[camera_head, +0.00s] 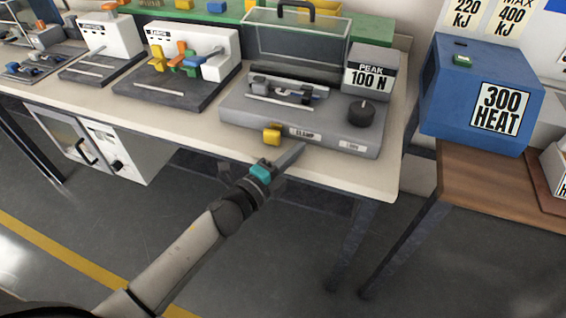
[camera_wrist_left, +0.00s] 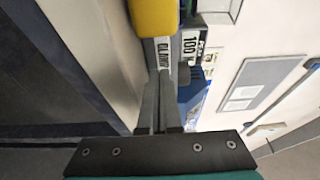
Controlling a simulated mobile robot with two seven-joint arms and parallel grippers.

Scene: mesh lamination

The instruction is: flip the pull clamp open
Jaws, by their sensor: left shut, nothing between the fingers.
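The grey test machine (camera_head: 233,112) stands on the bench with its clear lid raised. A yellow clamp handle (camera_head: 271,134) sticks out from its front face, left of a "CLAMP" label (camera_head: 304,134). I take it to be the pull clamp. My left gripper (camera_head: 296,154) is shut and empty, just below and in front of the label, right of the yellow handle. In the left wrist view the yellow handle (camera_wrist_left: 153,17) is at the top, beyond the closed fingers (camera_wrist_left: 163,85), with no clear contact. My right gripper is out of view.
The machine carries a black knob (camera_head: 361,113) and a "PEAK 100 N" box (camera_head: 369,75). The bench edge (camera_head: 385,192) runs below it. A blue "300 HEAT" box (camera_head: 455,115) stands on a wooden table to the right. Other fixtures stand to the left.

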